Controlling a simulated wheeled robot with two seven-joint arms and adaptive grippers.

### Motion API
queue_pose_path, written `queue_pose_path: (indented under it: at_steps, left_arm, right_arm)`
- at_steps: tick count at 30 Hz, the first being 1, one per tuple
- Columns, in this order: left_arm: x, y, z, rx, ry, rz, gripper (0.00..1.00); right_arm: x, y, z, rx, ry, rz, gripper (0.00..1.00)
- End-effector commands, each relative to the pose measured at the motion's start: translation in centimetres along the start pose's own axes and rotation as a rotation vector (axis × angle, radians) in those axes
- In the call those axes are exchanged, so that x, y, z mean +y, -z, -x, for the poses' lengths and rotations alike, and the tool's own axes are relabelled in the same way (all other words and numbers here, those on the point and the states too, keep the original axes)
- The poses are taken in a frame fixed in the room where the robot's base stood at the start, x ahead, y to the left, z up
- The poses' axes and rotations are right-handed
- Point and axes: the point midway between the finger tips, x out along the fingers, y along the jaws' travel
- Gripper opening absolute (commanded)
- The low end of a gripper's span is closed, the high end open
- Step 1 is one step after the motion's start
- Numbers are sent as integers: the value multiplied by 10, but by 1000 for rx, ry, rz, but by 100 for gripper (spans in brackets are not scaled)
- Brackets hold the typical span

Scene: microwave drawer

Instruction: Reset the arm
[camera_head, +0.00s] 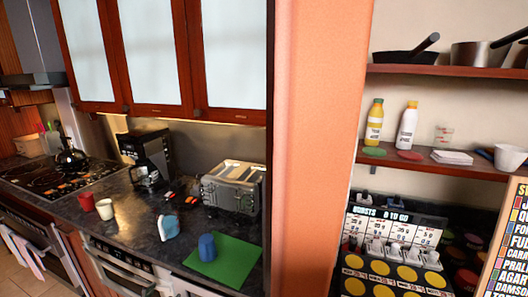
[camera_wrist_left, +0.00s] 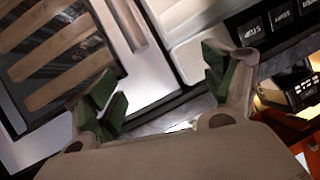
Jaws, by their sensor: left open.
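My left gripper (camera_wrist_left: 165,92) shows in the left wrist view with its two green-padded fingers spread apart. The space between the fingers is empty. Behind them is a pale-framed unit (camera_wrist_left: 185,40), seen at a tilt, but I cannot tell the exact distance to it. Neither gripper shows in the head view, and my right gripper is in neither view.
In the head view the counter holds a blue cup (camera_head: 207,247) on a green mat (camera_head: 240,262), a toaster (camera_head: 232,187), a red cup (camera_head: 86,201) and a cream cup (camera_head: 105,208). An orange wall (camera_head: 318,140) divides the kitchen from the shelves (camera_head: 450,160).

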Motion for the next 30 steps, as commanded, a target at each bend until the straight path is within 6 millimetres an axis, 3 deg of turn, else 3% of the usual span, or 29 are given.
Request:
queue_pose_path:
  at_steps: [1,6,14,23,30]
  left_arm:
    - [-5,-22,-2,-36,13,-8,84]
    - [-18,-92,-1,-149,48,-32,84]
    - [-20,-202,14,-328,79,-53,84]
    - [5,-331,58,-545,80,-55,84]
    - [47,-421,107,-708,54,-43,84]
  right_arm:
    - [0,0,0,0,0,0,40]
    - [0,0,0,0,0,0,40]
    - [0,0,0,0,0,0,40]
    - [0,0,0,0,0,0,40]
    - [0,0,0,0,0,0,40]
